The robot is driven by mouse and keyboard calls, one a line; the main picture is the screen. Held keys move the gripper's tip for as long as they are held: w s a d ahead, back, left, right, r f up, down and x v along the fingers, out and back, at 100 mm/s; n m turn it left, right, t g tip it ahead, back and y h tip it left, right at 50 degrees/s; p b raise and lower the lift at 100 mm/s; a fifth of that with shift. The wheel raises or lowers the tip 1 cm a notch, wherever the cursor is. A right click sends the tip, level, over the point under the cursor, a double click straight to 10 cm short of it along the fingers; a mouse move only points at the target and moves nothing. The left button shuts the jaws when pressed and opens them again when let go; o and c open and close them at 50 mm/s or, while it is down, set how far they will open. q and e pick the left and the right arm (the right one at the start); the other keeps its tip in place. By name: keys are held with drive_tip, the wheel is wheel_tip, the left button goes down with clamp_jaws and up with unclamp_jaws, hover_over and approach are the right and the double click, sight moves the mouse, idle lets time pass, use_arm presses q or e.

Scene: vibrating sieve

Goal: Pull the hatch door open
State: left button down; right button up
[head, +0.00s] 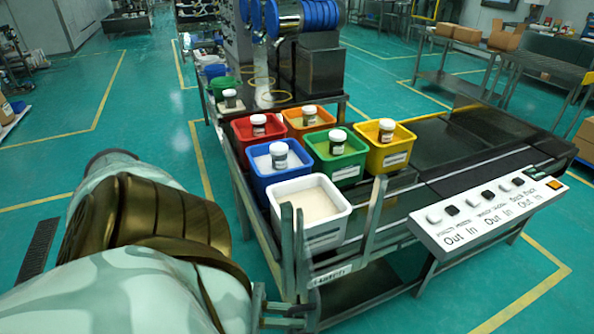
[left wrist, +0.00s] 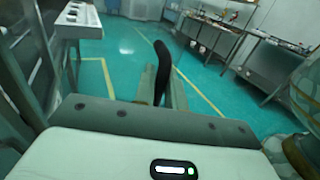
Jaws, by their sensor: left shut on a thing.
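My left gripper (head: 288,312) is at the bottom of the head view, low beside the near corner of the metal conveyor frame (head: 300,262). In the left wrist view its fingers (left wrist: 163,88) are shut on a dark curved bar (left wrist: 162,58), which stands up between them and bends at its top. This looks like a handle, but what it is fixed to is hidden. I cannot pick out the hatch door itself for certain in either view. My right gripper is not in view.
White, blue, red, orange, green and yellow bins (head: 388,148) stand on the conveyor, most with a lidded jar. A white control panel (head: 488,212) with buttons is at the right. Green floor (head: 130,90) is clear to the left; metal tables (left wrist: 275,62) stand farther off.

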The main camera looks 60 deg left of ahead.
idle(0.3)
use_arm(q)
drive_tip(key=c, duration=1.8)
unclamp_jaws()
drive_tip(key=shift+s, duration=0.1)
drive_tip(key=p+v, duration=0.2)
drive_tip(key=v, duration=1.4)
drive_tip(key=shift+a, duration=0.2)
